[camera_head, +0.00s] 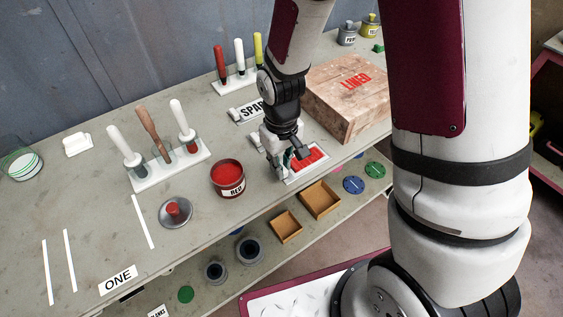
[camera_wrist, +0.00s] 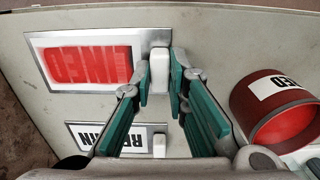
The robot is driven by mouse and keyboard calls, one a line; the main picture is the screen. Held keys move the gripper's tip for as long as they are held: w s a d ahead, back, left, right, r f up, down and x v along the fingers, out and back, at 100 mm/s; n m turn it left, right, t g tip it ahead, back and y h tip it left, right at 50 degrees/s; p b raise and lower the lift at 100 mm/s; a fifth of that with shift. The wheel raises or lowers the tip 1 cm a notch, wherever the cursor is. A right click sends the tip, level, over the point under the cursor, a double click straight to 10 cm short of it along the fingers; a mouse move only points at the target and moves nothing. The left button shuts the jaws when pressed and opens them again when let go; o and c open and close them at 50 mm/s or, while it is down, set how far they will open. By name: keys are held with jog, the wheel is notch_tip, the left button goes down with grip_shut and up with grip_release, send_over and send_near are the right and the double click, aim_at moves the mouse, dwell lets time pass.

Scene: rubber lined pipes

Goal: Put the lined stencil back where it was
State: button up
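The lined stencil (camera_wrist: 88,64) lies flat on the bench by its front edge, a pale frame with a red-painted middle. Its letters appear upside down in the wrist view. In the head view it shows (camera_head: 306,159) just right of my gripper (camera_head: 284,168). Its white handle (camera_wrist: 159,68) stands between the fingertips of my gripper (camera_wrist: 160,80). The pads look closed against both sides of the handle. A wooden crate (camera_head: 335,105) with LINED in red on its top stands behind the stencil.
An open red paint can (camera_head: 228,178) stands left of my gripper and close by in the wrist view (camera_wrist: 280,105). Another stencil (camera_wrist: 108,137) with a white handle lies beside. A SPARE stencil (camera_head: 249,111) lies behind. A brush rack (camera_head: 172,168) stands left.

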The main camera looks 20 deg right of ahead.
jog(key=o, duration=0.4)
jog(key=shift+o, duration=0.2)
notch_tip(320, 180, up, 13)
jog(key=s+d+r+m+t, duration=0.1)
jog(key=s+d+r+t, duration=0.1)
jog(key=s+r, duration=0.5)
jog(key=s+d+r+m+t, duration=0.2)
jog(key=s+d+r, duration=0.2)
jog(key=s+r, duration=0.4)
jog(key=shift+s+d+m+t+p, duration=0.25)
jog(key=shift+s+m+t+p, duration=0.1)
jog(key=shift+s, duration=0.35)
jog(key=shift+r, duration=0.1)
